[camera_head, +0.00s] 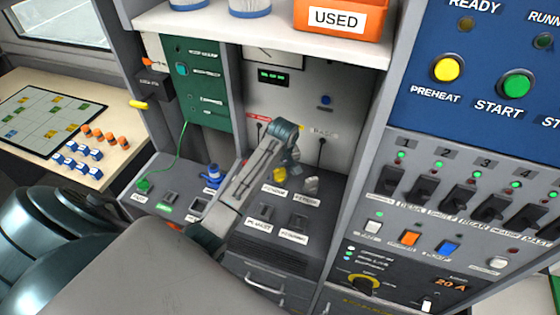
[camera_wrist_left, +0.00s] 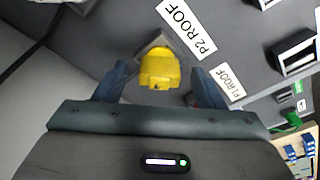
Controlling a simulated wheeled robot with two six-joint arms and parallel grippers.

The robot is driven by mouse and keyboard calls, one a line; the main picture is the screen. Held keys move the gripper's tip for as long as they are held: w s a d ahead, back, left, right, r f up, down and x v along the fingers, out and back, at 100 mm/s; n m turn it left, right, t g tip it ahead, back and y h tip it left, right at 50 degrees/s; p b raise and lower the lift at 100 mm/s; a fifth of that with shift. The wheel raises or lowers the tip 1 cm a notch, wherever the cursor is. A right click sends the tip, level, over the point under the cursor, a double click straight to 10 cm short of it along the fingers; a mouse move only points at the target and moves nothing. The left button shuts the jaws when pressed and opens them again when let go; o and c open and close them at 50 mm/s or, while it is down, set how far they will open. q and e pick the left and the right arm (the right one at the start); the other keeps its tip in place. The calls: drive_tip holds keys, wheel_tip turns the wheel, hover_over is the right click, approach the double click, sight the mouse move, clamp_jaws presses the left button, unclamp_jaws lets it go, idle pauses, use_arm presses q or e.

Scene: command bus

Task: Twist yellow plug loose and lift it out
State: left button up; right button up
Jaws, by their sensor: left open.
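The yellow plug (camera_wrist_left: 160,70) sits in a dark socket beside the white "P2 ROOF" label in the left wrist view. My left gripper (camera_wrist_left: 160,88) is open, with one dark finger on each side of the plug. Gaps show between the fingers and the plug. My right gripper is not in view.
A blue plug (camera_head: 212,176) and a green plug (camera_head: 145,186) with a green cable are left on the console. A grey knob (camera_head: 311,184) stands just right of the yellow plug. A switch panel (camera_head: 440,225) rises at right. An orange "USED" bin (camera_head: 340,18) sits on the shelf above.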

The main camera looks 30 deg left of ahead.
use_arm(q)
drive_tip(key=shift+w+f, duration=0.1)
drive_tip(key=shift+f, duration=0.3)
drive_tip(key=shift+r, duration=0.1)
drive_tip(key=c, duration=1.1)
drive_tip(key=shift+n+g, duration=0.3)
drive_tip(key=shift+n, duration=1.7)
drive_tip(key=shift+n, duration=0.6)
drive_tip(key=shift+n+g, duration=0.3)
drive_tip(key=shift+n, duration=1.1)
drive_tip(key=shift+n, duration=1)
